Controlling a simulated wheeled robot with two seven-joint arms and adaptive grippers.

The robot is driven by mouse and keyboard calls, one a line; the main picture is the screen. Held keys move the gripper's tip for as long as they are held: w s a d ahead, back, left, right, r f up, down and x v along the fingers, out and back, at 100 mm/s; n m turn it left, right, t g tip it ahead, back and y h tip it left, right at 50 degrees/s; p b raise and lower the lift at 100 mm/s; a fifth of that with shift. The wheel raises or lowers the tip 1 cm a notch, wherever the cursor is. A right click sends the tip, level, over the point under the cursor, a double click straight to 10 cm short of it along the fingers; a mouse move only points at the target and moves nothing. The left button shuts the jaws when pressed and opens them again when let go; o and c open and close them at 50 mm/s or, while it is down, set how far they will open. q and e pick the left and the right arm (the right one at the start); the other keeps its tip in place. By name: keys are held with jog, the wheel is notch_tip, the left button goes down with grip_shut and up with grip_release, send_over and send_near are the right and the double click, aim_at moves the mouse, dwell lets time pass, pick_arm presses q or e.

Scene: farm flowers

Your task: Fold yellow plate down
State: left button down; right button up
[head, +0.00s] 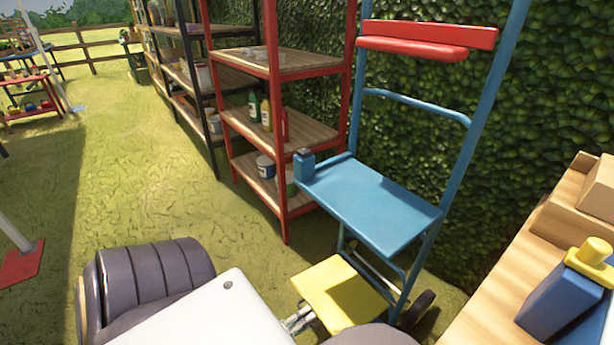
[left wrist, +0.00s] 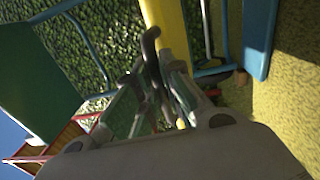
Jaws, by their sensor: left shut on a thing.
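The yellow plate (head: 338,288) is at the bottom of a blue cart (head: 375,205), below its blue shelf, and looks roughly level or slightly tilted. My left gripper (head: 299,321) is at the plate's near left edge, mostly hidden behind my white arm link. In the left wrist view the left gripper's fingers (left wrist: 160,60) are closed around the edge of the yellow plate (left wrist: 170,22), which shows edge-on as a narrow strip. My right gripper is not in view.
A red-framed shelf (head: 276,140) with bottles and cans stands left of the cart, against a hedge (head: 425,75). A wooden surface (head: 500,300) with a blue and yellow object (head: 570,300) is close at right. Open grass (head: 130,165) lies at left.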

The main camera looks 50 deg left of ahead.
pick_arm(q)
jog(key=shift+s+f+b, duration=0.15)
jog(key=shift+f+b, duration=0.15)
jog(key=shift+f, duration=1)
jog(key=shift+s+f+b, duration=0.1)
jog(key=shift+f+b, duration=0.2)
jog(key=shift+f, duration=1.15)
jog(key=c, duration=1.8)
grip_release()
jog(key=shift+s+a+f, duration=0.1)
jog(key=shift+s+a, duration=0.05)
jog(key=shift+s, duration=1.85)
jog(key=shift+s+a+f, duration=0.1)
jog(key=shift+s+a, duration=0.05)
jog(key=shift+s, duration=1.8)
jog(key=shift+s+a+f, duration=0.1)
jog(key=shift+s+a, duration=0.05)
jog(key=shift+s, duration=1.85)
jog(key=shift+s, duration=0.1)
